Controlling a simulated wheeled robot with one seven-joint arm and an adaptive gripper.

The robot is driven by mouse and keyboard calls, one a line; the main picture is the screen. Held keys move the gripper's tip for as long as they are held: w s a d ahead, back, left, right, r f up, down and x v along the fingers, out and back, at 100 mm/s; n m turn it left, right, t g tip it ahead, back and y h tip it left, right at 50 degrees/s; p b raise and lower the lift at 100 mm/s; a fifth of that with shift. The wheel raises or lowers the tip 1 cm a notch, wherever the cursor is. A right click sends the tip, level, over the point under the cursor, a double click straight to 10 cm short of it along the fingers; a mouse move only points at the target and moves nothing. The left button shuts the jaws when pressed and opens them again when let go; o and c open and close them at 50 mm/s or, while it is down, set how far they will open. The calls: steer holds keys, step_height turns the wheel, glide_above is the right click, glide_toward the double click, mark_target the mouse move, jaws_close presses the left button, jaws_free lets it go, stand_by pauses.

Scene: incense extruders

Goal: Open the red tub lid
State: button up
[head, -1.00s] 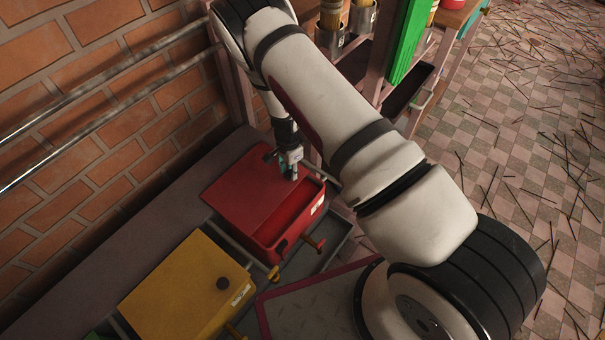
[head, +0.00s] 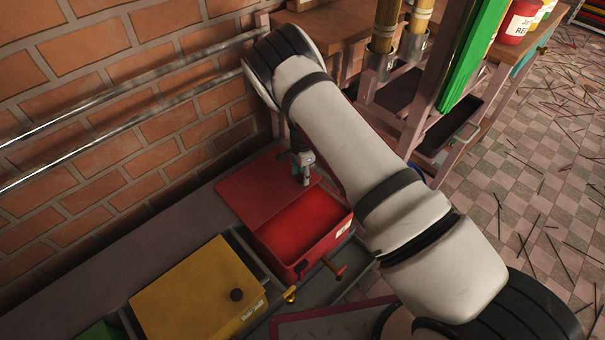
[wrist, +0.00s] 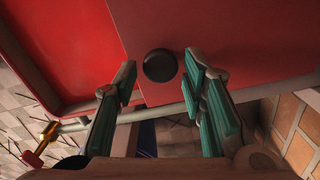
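The red tub (head: 325,237) stands on the bench with its red lid (head: 262,189) slid back toward the brick wall. Much of the red inside shows in front of the lid. My gripper (head: 304,181) is low over the lid's right part in the head view. In the wrist view, the lid (wrist: 215,30) carries a round black knob (wrist: 160,66). My gripper's teal-padded fingers (wrist: 160,78) are apart, one on each side of the knob, with narrow gaps visible. The knob is hidden in the head view.
A closed yellow tub (head: 195,285) with a dark knob stands in front. Metal rails (head: 130,110) run along the brick wall. A rack with green sticks (head: 475,60) and metal cups (head: 384,55) stands right of my arm.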

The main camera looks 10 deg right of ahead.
stand_by(0.3)
step_height(320, 180, up, 12)
stand_by(0.5)
stand_by(0.3)
